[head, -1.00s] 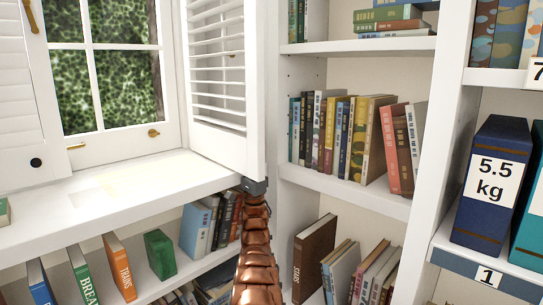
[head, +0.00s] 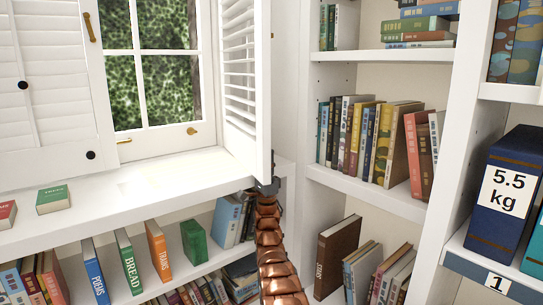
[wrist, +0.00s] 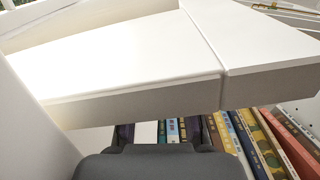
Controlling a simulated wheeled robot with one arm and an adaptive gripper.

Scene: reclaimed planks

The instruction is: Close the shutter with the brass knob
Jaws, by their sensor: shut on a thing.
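The right-hand white louvred shutter (head: 240,75) stands open, swung out from the window and seen at a steep angle. A small brass piece (head: 271,35) shows at its free edge; I cannot tell whether it is the knob. My gripper (head: 268,186) is at the lower corner of the free edge, shut on the shutter, with its fingers mostly hidden. In the wrist view, my dark gripper (wrist: 160,163) is at the bottom and its grip is out of sight. The left shutter (head: 50,85) has a black knob (head: 90,155) and a brass handle (head: 91,27).
The white sill (head: 130,185) runs below the window, with small books (head: 53,199) at its left. Book-filled shelves are below it and in the bookcase (head: 385,190) to the right. A blue 5.5 kg box (head: 508,190) stands far right. The sill's middle is clear.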

